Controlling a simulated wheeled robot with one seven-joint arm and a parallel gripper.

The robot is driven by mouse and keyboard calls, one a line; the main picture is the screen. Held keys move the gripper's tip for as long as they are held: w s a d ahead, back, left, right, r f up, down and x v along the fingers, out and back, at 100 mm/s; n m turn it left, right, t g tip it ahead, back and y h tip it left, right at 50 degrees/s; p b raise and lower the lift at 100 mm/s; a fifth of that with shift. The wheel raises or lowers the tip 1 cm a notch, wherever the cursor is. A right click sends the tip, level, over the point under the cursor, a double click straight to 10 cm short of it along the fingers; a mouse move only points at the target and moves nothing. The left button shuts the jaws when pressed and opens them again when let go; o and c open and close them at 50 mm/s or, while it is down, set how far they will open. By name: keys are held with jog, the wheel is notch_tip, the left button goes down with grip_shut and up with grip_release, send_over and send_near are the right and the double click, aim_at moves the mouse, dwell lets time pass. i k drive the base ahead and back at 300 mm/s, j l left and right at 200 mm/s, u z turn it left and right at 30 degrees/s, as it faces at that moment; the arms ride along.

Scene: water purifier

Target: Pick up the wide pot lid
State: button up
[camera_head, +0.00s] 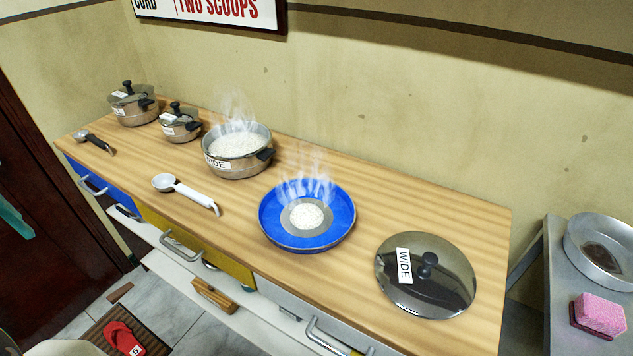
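The wide pot lid (440,290) lies flat on the right end of the wooden counter. It is a dark, shiny round lid with a black knob in the middle and a white label reading "WIDE". The wide pot (238,167), also labelled, stands uncovered near the back of the counter, full of steaming white rice. My gripper is not in this view. Nothing touches the lid or covers it.
A blue plate (332,233) with steaming rice stands left of the lid. A white scoop (187,191), a darker scoop (92,142) and two lidded pots (134,108) stand farther left. A grey side table (560,300) holds a pan and a pink sponge (600,312).

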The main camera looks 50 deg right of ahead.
aim_at(423, 274)
jog(key=i+z, duration=0.1)
jog(key=z, duration=0.35)
jog(key=j+z, duration=0.1)
jog(key=z, duration=0.35)
jog(key=i+j+z, duration=0.1)
jog(key=z, duration=0.35)
jog(key=j+z, duration=0.1)
jog(key=z, duration=0.35)
jog(key=i, duration=0.05)
